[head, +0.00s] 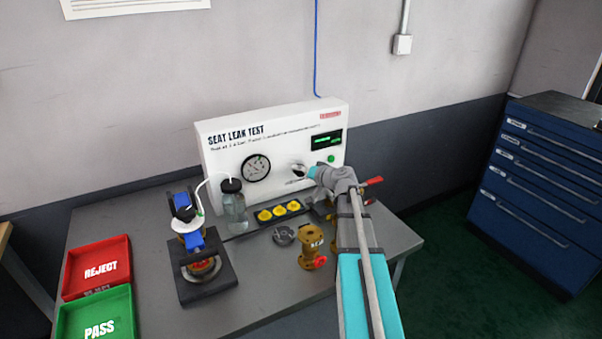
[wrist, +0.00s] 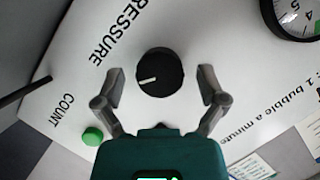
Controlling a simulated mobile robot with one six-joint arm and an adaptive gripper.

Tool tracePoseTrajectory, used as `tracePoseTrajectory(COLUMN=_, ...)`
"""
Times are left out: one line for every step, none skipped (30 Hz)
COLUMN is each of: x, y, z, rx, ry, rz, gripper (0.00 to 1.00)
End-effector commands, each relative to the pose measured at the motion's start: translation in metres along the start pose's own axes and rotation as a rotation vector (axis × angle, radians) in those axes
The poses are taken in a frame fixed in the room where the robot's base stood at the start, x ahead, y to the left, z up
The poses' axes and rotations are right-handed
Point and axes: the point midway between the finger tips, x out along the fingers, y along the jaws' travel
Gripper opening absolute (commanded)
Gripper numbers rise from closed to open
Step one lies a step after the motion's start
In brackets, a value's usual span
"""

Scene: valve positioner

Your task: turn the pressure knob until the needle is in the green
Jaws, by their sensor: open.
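The black pressure knob (wrist: 160,72) with a pale pointer line sits on the white panel in the wrist view, beside the word PRESSURE. My gripper (wrist: 160,82) is open, with one finger on each side of the knob and a visible gap to each. In the head view my gripper (head: 308,172) is at the panel front and mostly hides the knob. The round gauge (head: 256,168) is left of it on the panel; its needle and any green band are too small to read. Part of the gauge (wrist: 296,14) shows at the wrist view's top right corner.
A green COUNT button (wrist: 93,136) and a lit display (head: 327,142) are on the panel. On the bench (head: 160,318) stand a jar (head: 233,208), a clamp fixture (head: 205,265), yellow plugs, a brass valve (head: 312,247), and red and green trays at left.

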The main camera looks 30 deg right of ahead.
Motion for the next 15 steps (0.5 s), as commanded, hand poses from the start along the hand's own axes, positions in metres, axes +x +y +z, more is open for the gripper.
tracePoseTrajectory(x=0.0001, y=0.0, z=-0.0002, rx=0.0, ry=0.0, rz=0.0, gripper=0.92)
tracePoseTrajectory(x=0.0001, y=0.0, z=-0.0002, rx=0.0, ry=0.001, rz=0.0, gripper=0.92)
tracePoseTrajectory(x=0.0001, y=0.0, z=-0.0002, rx=0.0, ry=0.001, rz=0.0, gripper=0.92)
tracePoseTrajectory(x=0.0002, y=0.0, z=-0.0003, rx=0.0, ry=0.001, rz=0.0, gripper=0.92)
tracePoseTrajectory(x=0.0002, y=0.0, z=-0.0003, rx=0.0, ry=0.001, rz=0.0, gripper=0.92)
tracePoseTrajectory(x=0.0002, y=-0.0001, z=-0.0004, rx=0.0, ry=0.001, rz=0.0, gripper=0.92)
tracePoseTrajectory(x=0.0001, y=-0.0002, z=-0.0005, rx=0.001, ry=0.001, rz=0.0, gripper=0.92)
tracePoseTrajectory(x=-0.0001, y=-0.0003, z=-0.0007, rx=0.002, ry=0.0, rz=0.0, gripper=0.92)
tracePoseTrajectory(x=-0.0005, y=-0.0007, z=-0.0012, rx=0.004, ry=0.0, rz=0.001, gripper=0.92)
tracePoseTrajectory(x=-0.0011, y=-0.0011, z=-0.0017, rx=0.007, ry=-0.001, rz=0.001, gripper=0.92)
tracePoseTrajectory(x=-0.0017, y=-0.0016, z=-0.0023, rx=0.011, ry=-0.003, rz=0.002, gripper=0.92)
tracePoseTrajectory(x=-0.0028, y=-0.0024, z=-0.0034, rx=0.019, ry=-0.005, rz=0.003, gripper=0.92)
tracePoseTrajectory(x=-0.0039, y=-0.0031, z=-0.0043, rx=0.027, ry=-0.007, rz=0.004, gripper=0.92)
tracePoseTrajectory(x=-0.0051, y=-0.0039, z=-0.0054, rx=0.036, ry=-0.01, rz=0.006, gripper=0.92)
tracePoseTrajectory(x=-0.0069, y=-0.005, z=-0.0068, rx=0.049, ry=-0.015, rz=0.008, gripper=0.92)
